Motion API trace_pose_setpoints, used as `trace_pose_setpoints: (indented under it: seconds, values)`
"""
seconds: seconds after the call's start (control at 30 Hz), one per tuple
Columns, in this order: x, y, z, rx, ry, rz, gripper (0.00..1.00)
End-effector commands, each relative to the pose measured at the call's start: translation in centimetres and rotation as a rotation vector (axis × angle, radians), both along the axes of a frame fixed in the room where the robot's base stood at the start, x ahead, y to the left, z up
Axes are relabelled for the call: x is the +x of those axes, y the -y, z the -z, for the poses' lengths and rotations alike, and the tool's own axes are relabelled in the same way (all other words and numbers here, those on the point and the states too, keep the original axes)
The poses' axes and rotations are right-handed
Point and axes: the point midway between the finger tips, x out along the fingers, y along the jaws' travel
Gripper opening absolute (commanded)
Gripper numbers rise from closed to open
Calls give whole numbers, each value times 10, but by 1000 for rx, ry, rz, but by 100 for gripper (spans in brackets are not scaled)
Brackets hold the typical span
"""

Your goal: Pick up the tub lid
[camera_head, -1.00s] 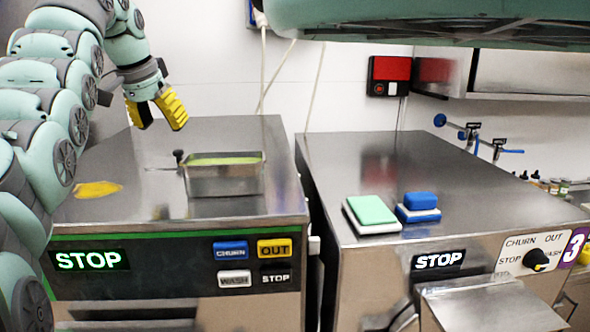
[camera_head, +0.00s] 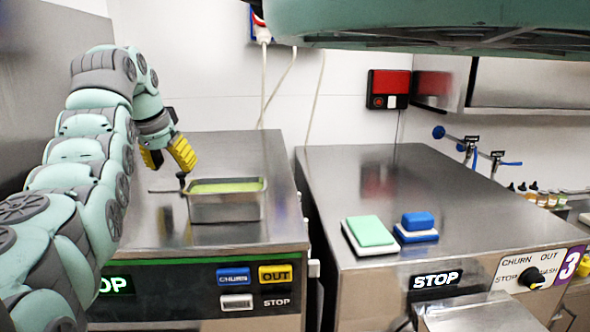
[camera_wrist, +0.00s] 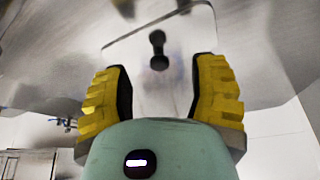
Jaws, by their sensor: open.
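The tub lid shows in the wrist view (camera_wrist: 137,58) as a pale, glassy rectangle with a black knob (camera_wrist: 158,49). In the head view its black knob (camera_head: 181,177) stands just left of the tub on the left freezer's top; the lid plate is hard to make out there. The steel tub (camera_head: 225,207) holds something green. My gripper (camera_head: 168,157) has yellow ribbed fingers and is open and empty, above the knob in the head view. In the wrist view the knob lies between the fingers (camera_wrist: 160,70), slightly beyond their tips; the exact gap cannot be told.
The left freezer's steel top (camera_head: 240,150) is clear behind the tub. A narrow gap separates the freezers. A wall stands close on the left.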

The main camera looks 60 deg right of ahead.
Motion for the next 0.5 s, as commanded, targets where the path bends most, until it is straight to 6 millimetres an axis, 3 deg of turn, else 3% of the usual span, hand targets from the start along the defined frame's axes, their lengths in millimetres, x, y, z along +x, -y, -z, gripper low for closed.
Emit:
trace_pose_setpoints:
  seconds: [0.5]
  values:
    - [5,22,36,2,-1,7,58]
